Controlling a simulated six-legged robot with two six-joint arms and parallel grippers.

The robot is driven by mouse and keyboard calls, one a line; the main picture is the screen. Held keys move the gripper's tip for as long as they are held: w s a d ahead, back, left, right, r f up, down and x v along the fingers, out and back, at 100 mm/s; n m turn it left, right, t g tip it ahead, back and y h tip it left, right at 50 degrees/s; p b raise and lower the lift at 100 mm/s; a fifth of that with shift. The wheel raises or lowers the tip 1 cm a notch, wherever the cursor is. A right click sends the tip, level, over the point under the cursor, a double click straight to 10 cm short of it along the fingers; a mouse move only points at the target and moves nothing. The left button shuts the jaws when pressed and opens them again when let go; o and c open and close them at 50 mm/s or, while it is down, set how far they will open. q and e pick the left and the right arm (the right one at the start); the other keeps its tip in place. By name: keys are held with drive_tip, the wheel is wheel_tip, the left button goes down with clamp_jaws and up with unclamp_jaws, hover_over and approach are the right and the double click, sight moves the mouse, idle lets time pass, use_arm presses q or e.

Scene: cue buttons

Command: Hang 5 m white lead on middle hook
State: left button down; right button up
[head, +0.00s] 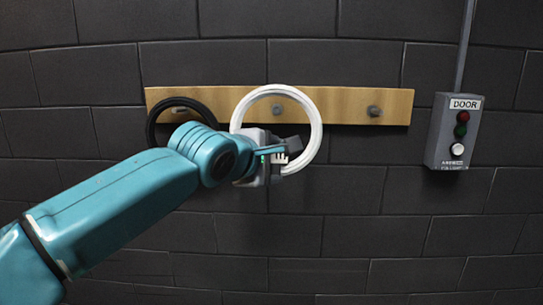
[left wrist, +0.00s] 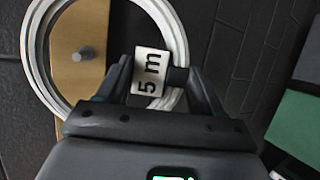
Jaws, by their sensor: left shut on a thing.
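The white lead (head: 316,112) is a coiled ring in front of the wooden hook board (head: 345,98). The middle hook (head: 278,109) shows inside the ring, below its top; I cannot tell whether the hook passes through it. My left gripper (head: 283,155) is shut on the lower part of the ring. In the left wrist view the white lead (left wrist: 37,60) carries a "5 m" tag (left wrist: 150,75) between the fingers of the left gripper (left wrist: 152,85), and a hook (left wrist: 84,53) shows inside the ring. My right gripper is in neither view.
A black lead (head: 155,122) hangs at the left end of the board, partly hidden by my arm. The right hook (head: 374,111) is empty. A grey DOOR box (head: 440,150) with several round lights or buttons is on the wall at the right, under a conduit (head: 464,45).

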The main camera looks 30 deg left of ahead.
use_arm(q)
drive_tip(key=shift+w+a+r+p, duration=0.1)
drive_tip(key=shift+w+a+p, duration=0.3)
drive_tip(key=shift+w+p, duration=0.4)
drive_tip(key=shift+w+a+r+p, duration=0.1)
drive_tip(key=shift+w+a+p, duration=0.3)
drive_tip(key=shift+w+p, duration=0.4)
drive_tip(key=shift+f+b, duration=0.35)
drive_tip(key=shift+f, duration=0.2)
drive_tip(key=shift+w+a+f+b, duration=0.15)
drive_tip(key=shift+w+f+b, duration=0.15)
drive_tip(key=shift+f, duration=0.05)
drive_tip(key=shift+w+f+b, duration=0.1)
drive_tip(key=shift+f+b, duration=0.35)
drive_tip(key=shift+b, duration=0.1)
drive_tip(key=shift+w, duration=0.1)
